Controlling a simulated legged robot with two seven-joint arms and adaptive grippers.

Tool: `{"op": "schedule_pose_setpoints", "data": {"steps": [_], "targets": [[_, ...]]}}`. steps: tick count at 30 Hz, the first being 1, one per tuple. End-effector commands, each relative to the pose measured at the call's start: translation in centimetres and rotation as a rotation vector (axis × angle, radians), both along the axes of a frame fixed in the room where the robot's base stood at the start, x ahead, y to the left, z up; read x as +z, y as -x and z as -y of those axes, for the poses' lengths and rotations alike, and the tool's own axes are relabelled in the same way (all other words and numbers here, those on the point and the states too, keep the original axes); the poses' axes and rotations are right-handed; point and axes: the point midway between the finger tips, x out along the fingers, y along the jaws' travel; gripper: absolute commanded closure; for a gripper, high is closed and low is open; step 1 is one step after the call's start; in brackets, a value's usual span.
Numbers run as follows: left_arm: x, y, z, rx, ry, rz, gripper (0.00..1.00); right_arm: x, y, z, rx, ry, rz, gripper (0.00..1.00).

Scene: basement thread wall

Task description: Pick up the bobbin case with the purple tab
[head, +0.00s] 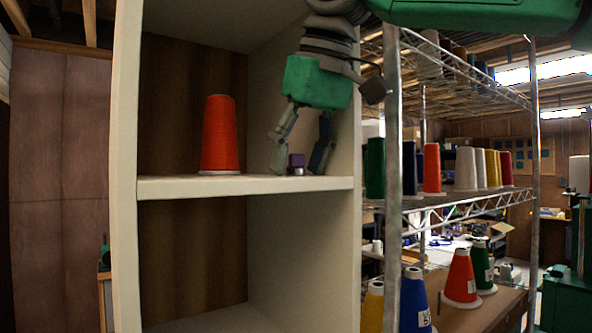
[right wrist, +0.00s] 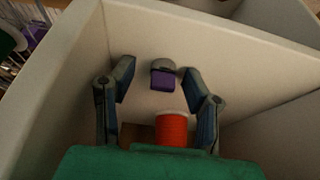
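The bobbin case with the purple tab (head: 297,161) sits on the white shelf (head: 245,186), near its front edge and right side. It is small, with a metallic base and the purple tab on top. My right gripper (head: 298,172) reaches down from above with its fingers apart, one on each side of the case. In the right wrist view the bobbin case (right wrist: 162,78) shows between the open fingertips (right wrist: 158,82), with gaps on both sides. No contact shows. My left gripper is not in view, though a bit of green (head: 105,250) shows at the lower left.
A red-orange thread cone (head: 219,135) stands on the same shelf, left of my right gripper. The cabinet's right wall (head: 343,130) is close to the gripper's right finger. A wire rack (head: 465,203) with several thread cones stands to the right. The compartment below looks empty.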

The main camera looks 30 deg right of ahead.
Motion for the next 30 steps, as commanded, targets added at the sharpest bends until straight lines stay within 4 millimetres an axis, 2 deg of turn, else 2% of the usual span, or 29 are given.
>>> {"op": "schedule_pose_setpoints", "data": {"steps": [1, 2, 3, 14, 21, 26, 30], "targets": [[0.0, 0.0, 0.0, 0.0, 0.0, 0.0, 1.0, 0.0, 0.0, 0.0, 0.0, 0.0, 0.0, 0.78], [0.0, 0.0, 0.0, 0.0, 0.0, 0.0, 1.0, 0.0, 0.0, 0.0, 0.0, 0.0, 0.0, 0.88], [0.0, 0.0, 0.0, 0.0, 0.0, 0.0, 1.0, 0.0, 0.0, 0.0, 0.0, 0.0, 0.0, 0.9], [0.0, 0.0, 0.0, 0.0, 0.0, 0.0, 1.0, 0.1, 0.0, 0.0, 0.0, 0.0, 0.0, 0.9], [0.3, 0.0, 0.0, 0.0, 0.0, 0.0, 1.0, 1.8, 0.1, 0.0, 0.0, 0.0, 0.001, 0.9], [-0.9, 0.0, 0.0, 0.0, 0.0, 0.0, 1.0, 1.3, 3.0, 0.5, 0.005, -0.004, 0.0, 0.9], [-1.7, 0.0, 0.0, 0.0, 0.0, 0.0, 1.0, 1.3, 6.9, 1.0, 0.006, -0.003, 0.003, 0.9]]}}
